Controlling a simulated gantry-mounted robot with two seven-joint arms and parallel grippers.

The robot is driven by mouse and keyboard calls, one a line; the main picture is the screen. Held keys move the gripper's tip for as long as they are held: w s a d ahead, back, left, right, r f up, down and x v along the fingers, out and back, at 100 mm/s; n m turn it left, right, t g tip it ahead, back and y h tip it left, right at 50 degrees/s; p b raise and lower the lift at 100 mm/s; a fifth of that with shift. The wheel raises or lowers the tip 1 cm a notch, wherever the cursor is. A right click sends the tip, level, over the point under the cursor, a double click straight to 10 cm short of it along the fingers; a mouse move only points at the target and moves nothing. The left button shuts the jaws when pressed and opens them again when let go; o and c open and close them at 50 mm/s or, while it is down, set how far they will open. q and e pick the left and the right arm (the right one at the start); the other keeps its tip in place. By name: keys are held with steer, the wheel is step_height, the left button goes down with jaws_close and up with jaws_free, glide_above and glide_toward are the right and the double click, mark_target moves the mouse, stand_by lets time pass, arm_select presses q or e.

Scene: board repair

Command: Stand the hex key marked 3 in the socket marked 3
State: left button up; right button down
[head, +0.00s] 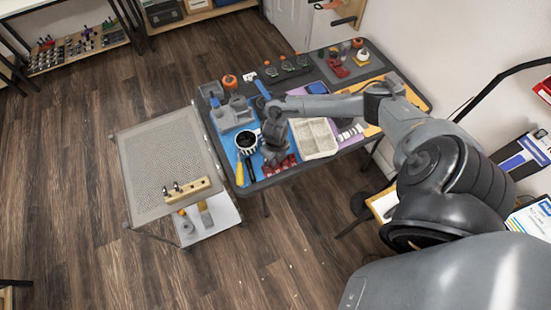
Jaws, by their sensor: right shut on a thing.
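My right gripper (271,157) points down over the near left part of the workbench, above the blue mat and beside a red item (280,168). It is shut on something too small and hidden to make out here. A light wooden block (187,191) on the grey mesh-topped cart has small dark pieces (177,187) standing up from it. It may be the socket block, but no markings can be read at this size. I cannot pick out the hex key marked 3. My left gripper is not in view.
The cart's mesh top (160,150) is mostly bare. A narrow gap separates cart and bench.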

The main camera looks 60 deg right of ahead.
steer(key=shift+f, duration=0.1)
stand_by(0.3)
steer(key=c, duration=1)
jaws_free()
steer(key=shift+w, duration=0.1)
steer(key=shift+d+f, duration=0.1)
steer(key=shift+s+d+r+p, duration=0.2)
steer(key=shift+r+p, duration=0.1)
steer(key=shift+r, duration=0.15)
steer(key=shift+w+a+r+p, duration=0.1)
steer(key=shift+a+r+p, duration=0.1)
steer(key=shift+r+p, duration=0.55)
steer(key=shift+a+r+p, duration=0.1)
steer(key=shift+r+p, duration=1.8)
steer(key=shift+r, duration=0.55)
